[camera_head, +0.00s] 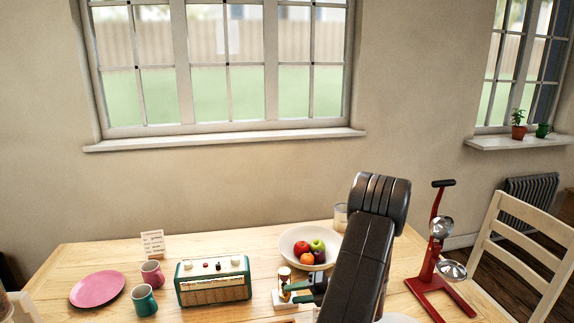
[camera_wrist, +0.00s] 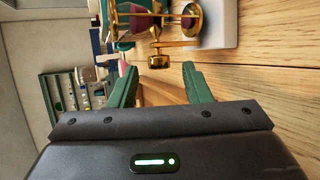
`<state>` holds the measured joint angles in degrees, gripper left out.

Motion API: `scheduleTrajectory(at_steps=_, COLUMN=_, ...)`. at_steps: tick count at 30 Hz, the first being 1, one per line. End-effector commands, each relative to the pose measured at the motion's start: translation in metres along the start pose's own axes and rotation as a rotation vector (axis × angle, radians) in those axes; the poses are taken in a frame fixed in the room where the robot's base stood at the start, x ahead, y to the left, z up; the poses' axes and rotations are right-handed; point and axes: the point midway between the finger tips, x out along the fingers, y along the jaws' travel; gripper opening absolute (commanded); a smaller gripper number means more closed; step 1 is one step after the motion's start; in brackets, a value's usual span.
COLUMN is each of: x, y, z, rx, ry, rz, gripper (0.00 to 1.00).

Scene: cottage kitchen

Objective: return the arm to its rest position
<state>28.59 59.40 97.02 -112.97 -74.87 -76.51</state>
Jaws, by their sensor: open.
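My gripper (camera_wrist: 160,76) shows in the wrist view with its two green fingers spread apart and nothing between them. In the head view my gripper (camera_head: 296,290) is low over the table, beside a small brass device on a white base. My arm is stretched forward and covers part of the table at the right of centre. In the wrist view the brass device (camera_wrist: 160,58) is just beyond the fingertips. I cannot tell whether it touches them.
A wooden table (camera_head: 255,238) carries a green radio (camera_head: 213,281), a pink plate (camera_head: 97,288), two mugs, a card and a white fruit bowl (camera_head: 289,252). A red metal stand (camera_head: 433,262) is right of my arm. A white chair (camera_head: 517,255) is at the far right.

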Motion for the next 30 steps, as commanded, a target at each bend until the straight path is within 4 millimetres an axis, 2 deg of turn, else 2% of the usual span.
scheduleTrajectory(at_steps=3, x=0.010, y=0.001, z=0.000, rx=0.001, ry=0.001, rz=0.001, gripper=0.44)
scheduleTrajectory(at_steps=20, x=0.008, y=-0.001, z=0.000, rx=0.000, ry=-0.001, rz=-0.001, gripper=0.44)
scheduleTrajectory(at_steps=23, x=-0.004, y=-0.001, z=0.001, rx=-0.001, ry=-0.004, rz=0.000, gripper=0.44)
scheduleTrajectory(at_steps=30, x=-0.050, y=-0.002, z=0.001, rx=-0.001, ry=-0.006, rz=-0.002, gripper=0.44)
